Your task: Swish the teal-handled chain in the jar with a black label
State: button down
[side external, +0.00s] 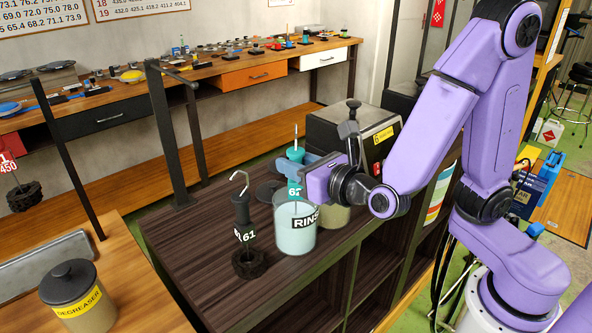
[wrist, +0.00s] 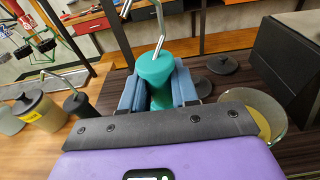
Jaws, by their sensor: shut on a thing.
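The teal handle (side external: 295,153) with a metal hook on top stands upright above the rinse jar. My gripper (side external: 312,165) is shut on it; in the wrist view the teal handle (wrist: 155,72) sits between the two blue fingers (wrist: 157,90). A teal tag reading 62 hangs below the handle, at the jar's mouth. The jar (side external: 295,238) is pale, with a dark label reading "RINS", the rest cut off from view. The chain itself is not visible; I cannot tell how deep it is in the jar.
A black handle (side external: 241,208) with tag 61 and a dark chain stands left of the jar. A degreaser jar (side external: 77,300) with a lid and yellow label is at lower left. A yellowish container (wrist: 262,108) is close on the right. A dark-sided machine (side external: 350,135) stands behind.

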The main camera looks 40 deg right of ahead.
jog(key=shift+f, duration=1.65)
jog(key=shift+r, duration=1.7)
jog(key=shift+f, duration=1.75)
jog(key=shift+r, duration=1.75)
jog(key=shift+f, duration=1.75)
jog(key=shift+r, duration=7.35)
jog(key=shift+w, duration=0.1)
